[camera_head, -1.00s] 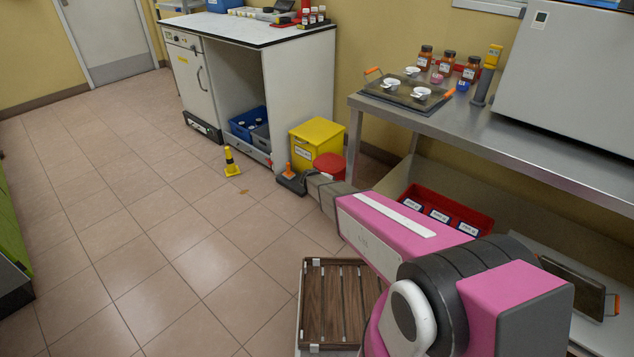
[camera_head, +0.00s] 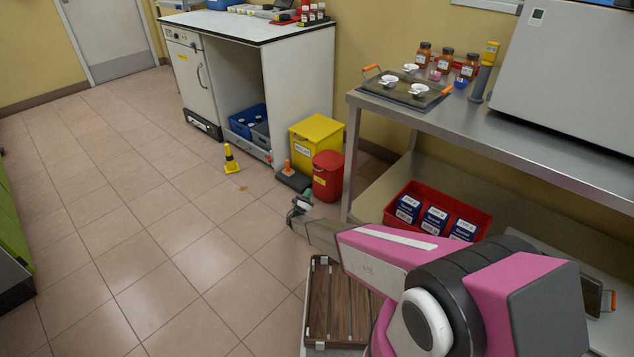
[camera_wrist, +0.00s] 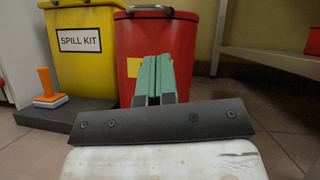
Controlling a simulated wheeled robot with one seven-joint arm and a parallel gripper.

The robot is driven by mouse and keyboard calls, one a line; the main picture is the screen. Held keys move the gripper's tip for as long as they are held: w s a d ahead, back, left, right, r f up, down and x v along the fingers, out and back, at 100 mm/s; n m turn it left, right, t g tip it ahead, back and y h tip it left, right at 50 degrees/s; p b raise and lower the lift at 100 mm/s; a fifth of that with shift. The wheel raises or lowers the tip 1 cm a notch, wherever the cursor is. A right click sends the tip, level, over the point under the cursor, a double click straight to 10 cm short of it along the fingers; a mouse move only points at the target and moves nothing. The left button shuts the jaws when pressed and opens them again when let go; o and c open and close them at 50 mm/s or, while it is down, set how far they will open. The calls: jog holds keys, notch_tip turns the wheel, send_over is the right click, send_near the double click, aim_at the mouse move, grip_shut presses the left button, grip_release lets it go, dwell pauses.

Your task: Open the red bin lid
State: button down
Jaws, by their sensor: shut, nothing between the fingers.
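The red bin (camera_head: 326,184) stands on the floor beside the yellow bin, and its round red lid (camera_head: 327,158) is down. In the wrist view the red bin (camera_wrist: 195,50) is straight ahead, with its lid (camera_wrist: 155,13) at the top edge and a dark handle-like piece on it. My gripper (camera_head: 298,204) is low in front of the bin, a little left of it. In the wrist view its green fingers (camera_wrist: 154,78) are together and empty. They overlap the bin's front and hide part of its yellow label; I cannot tell the exact gap.
A yellow spill kit bin (camera_head: 317,138) stands left of the red bin. A dark base with an orange handle (camera_wrist: 48,88) lies in front of it. The steel table (camera_head: 480,130) is to the right, with a red crate (camera_head: 397,219) beneath. The floor to the left is mostly clear.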

jog(key=x, duration=1)
